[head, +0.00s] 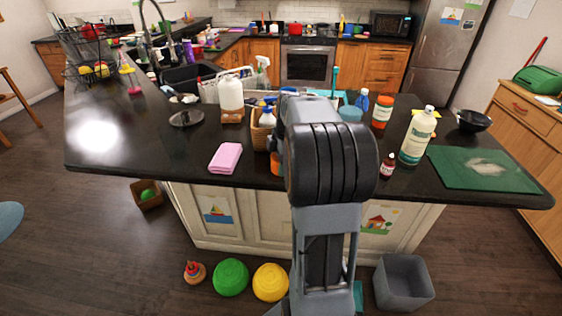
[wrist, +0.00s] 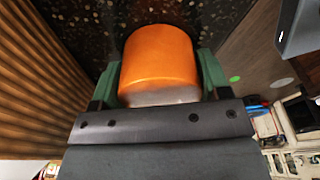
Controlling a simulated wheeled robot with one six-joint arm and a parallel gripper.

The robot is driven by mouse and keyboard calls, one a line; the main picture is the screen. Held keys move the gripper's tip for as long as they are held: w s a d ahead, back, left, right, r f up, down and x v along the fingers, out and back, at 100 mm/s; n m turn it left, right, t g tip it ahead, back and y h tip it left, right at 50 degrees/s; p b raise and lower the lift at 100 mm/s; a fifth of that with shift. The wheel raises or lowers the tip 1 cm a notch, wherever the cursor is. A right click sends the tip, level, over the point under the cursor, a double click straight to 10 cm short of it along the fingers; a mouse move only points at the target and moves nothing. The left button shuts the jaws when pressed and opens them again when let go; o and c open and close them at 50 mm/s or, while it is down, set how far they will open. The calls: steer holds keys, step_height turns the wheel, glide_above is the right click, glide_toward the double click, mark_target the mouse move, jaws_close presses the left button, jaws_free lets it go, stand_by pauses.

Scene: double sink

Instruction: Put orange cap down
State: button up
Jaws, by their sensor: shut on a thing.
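The orange cap (wrist: 158,58) is a smooth short cylinder with a pale lower edge in the wrist view. My gripper (wrist: 161,72) is shut on it, with a green finger on each side. The dark speckled counter shows beyond the cap; I cannot tell whether the cap touches it. In the head view a small orange part of the cap (head: 275,164) shows at the counter's front edge, just left of my arm. My arm hides the gripper and the rest of the cap there.
A wicker basket (head: 259,136) with a blue-topped spray bottle stands close left of my arm; its ribbed side (wrist: 38,75) fills the wrist view's left. A pink cloth (head: 225,158) lies farther left. A small dark red bottle (head: 387,166) and green cutting board (head: 480,168) are right.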

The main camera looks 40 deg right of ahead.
steer(key=o, duration=0.9)
steer(key=r, duration=0.4)
steer(key=d+r, duration=0.1)
steer(key=r, duration=0.7)
steer(key=shift+s+d, duration=0.3)
steer(key=s+a+f+m+t, duration=0.1)
steer(key=s+a+f+m, duration=0.2)
steer(key=a, duration=0.4)
steer(key=s+a+f+m+t+h, duration=0.1)
steer(key=s+a+f+m, duration=0.3)
steer(key=a+m, duration=0.2)
steer(key=s+a+f+m+t, duration=0.1)
steer(key=s+a+f+m, duration=0.2)
steer(key=a, duration=0.6)
steer(key=shift+s+f+m+t+h, duration=0.15)
steer(key=shift+s+f+m+t, duration=0.05)
steer(key=shift+s+m, duration=0.25)
steer(key=shift+s+f+m+t+h, duration=0.15)
steer(key=shift+s+f+m+t, duration=0.05)
steer(key=shift+s+m, duration=0.25)
